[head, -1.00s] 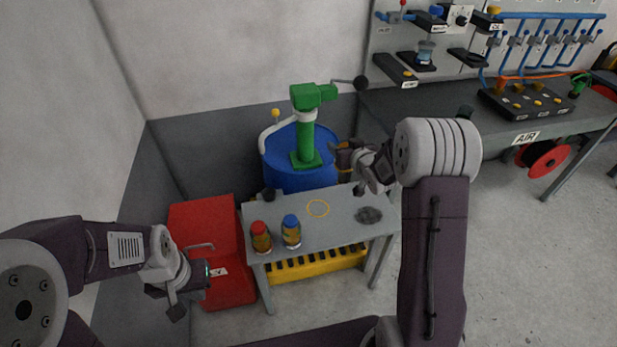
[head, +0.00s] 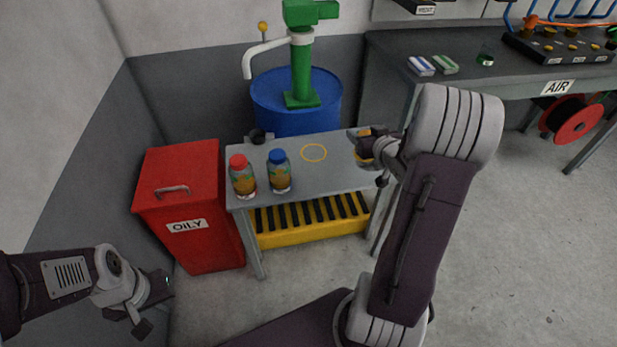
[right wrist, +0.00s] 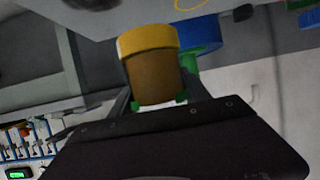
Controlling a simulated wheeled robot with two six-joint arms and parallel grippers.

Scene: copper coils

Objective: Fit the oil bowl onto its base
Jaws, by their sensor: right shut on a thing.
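The oil bowl appears to be the amber-brown cylinder with a yellow collar (right wrist: 153,75) in the right wrist view. My right gripper (right wrist: 158,102) is shut on it, with a finger on either side. In the head view, my right gripper (head: 376,152) is at the right end of the small grey table (head: 325,180), and a little of the amber bowl (head: 364,150) shows at it. My left gripper (head: 152,305) is low at the left, away from the table, and its jaw state is unclear. I cannot make out the bowl's base.
A red-capped bottle (head: 242,178) and a blue-capped bottle (head: 279,172) stand on the table beside a yellow ring mark (head: 314,153). A red bin (head: 185,205) is left, and a blue drum (head: 297,100) with a green pump (head: 301,60) behind. The AIR bench (head: 480,80) is right.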

